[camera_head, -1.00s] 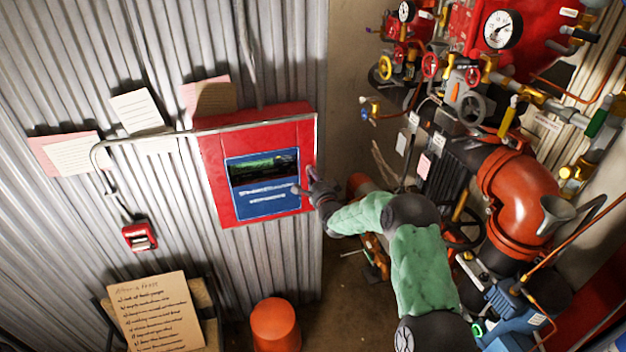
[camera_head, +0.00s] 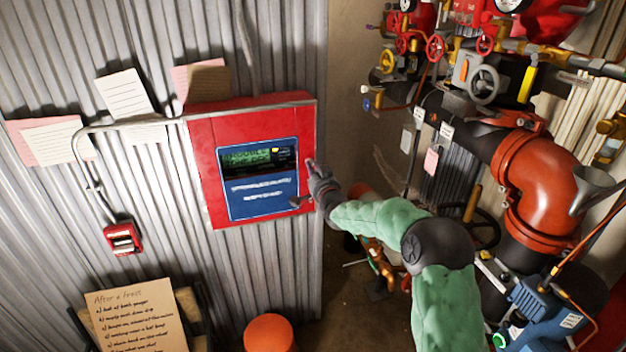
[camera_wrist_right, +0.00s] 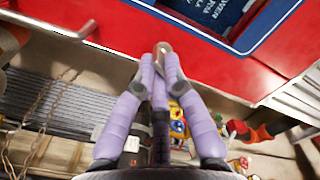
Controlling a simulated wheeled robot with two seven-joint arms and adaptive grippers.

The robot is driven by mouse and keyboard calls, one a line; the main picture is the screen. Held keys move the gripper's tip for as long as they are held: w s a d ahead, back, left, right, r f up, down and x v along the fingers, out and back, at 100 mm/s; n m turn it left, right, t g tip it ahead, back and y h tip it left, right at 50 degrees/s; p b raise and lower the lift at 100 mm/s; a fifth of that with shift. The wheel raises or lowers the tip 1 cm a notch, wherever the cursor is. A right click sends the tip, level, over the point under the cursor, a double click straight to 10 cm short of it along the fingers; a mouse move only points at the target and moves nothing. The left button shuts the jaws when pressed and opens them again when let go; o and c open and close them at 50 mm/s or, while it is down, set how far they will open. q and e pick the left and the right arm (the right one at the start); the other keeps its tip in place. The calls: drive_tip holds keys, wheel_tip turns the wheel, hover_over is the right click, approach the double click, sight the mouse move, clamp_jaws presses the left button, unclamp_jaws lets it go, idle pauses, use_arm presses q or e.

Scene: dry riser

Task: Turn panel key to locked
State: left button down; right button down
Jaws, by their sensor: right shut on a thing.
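The red panel (camera_head: 255,118) is fixed to the corrugated wall, with a blue faceplate and a greenish display. My right gripper (camera_head: 305,183) is at the panel's right edge. In the right wrist view its purple fingers (camera_wrist_right: 164,62) are shut on a small grey-brown key (camera_wrist_right: 163,47) in front of the red panel face (camera_wrist_right: 215,72). The fingers cover most of the key, so its turned position cannot be told. In the head view the key is hidden by the gripper. My left gripper is not in view.
A dense cluster of pipes, valves and gauges, with a large orange pipe elbow (camera_head: 543,185), stands right of my right arm. A red call box (camera_head: 123,238) and pinned papers are on the wall at left. An orange bucket (camera_head: 269,333) stands below the panel.

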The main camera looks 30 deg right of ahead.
drive_tip(key=shift+n+b, duration=2.3)
drive_tip(key=shift+n, duration=1)
drive_tip(key=c, duration=1.3)
unclamp_jaws()
drive_tip(key=shift+r, duration=0.1)
drive_tip(key=v, duration=1.2)
drive_tip(key=shift+d, duration=0.1)
